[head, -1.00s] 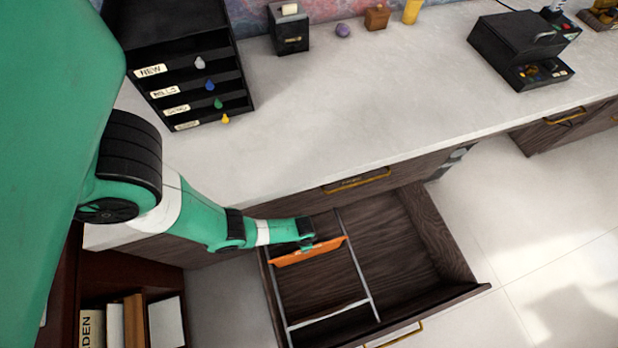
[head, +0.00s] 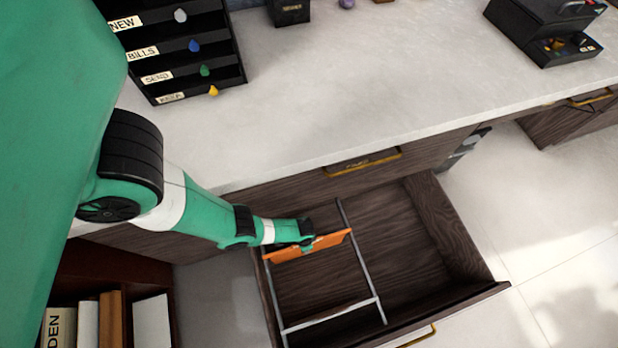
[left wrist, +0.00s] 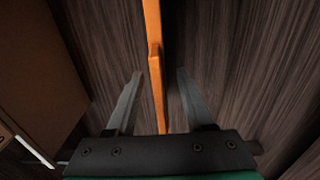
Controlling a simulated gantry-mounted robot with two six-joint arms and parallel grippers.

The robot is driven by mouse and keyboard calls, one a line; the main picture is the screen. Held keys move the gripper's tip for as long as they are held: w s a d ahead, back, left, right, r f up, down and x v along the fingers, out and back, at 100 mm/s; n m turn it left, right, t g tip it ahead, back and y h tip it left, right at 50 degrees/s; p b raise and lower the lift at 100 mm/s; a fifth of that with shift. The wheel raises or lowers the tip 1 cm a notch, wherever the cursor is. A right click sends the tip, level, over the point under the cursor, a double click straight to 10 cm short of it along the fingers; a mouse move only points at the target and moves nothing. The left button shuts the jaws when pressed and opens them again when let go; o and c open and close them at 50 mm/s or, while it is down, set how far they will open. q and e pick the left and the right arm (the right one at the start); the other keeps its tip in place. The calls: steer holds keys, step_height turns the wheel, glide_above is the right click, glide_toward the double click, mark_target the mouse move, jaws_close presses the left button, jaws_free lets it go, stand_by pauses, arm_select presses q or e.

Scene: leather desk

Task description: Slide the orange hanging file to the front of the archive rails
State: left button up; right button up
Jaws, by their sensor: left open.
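The orange hanging file (head: 314,246) hangs across the two grey archive rails (head: 360,255) toward the back of the open drawer in the head view. In the left wrist view the orange file (left wrist: 154,60) runs as a thin upright strip between the jaws. My left gripper (left wrist: 157,75) is open, with one finger on each side of the file and a visible gap on both sides. In the head view my left gripper (head: 306,240) is at the file's back side, its fingers partly hidden. My right gripper is not in view.
The wooden drawer (head: 470,298) is pulled out, with bare floor inside and free room in front of the file. A grey crossbar (head: 330,316) joins the rails near the drawer front. The desk top (head: 330,90) overhangs behind. A shelf of books (head: 100,320) stands at lower left.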

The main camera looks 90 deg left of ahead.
arm_select(q)
steer(key=shift+f, duration=0.1)
jaws_close()
steer(key=shift+d, duration=0.1)
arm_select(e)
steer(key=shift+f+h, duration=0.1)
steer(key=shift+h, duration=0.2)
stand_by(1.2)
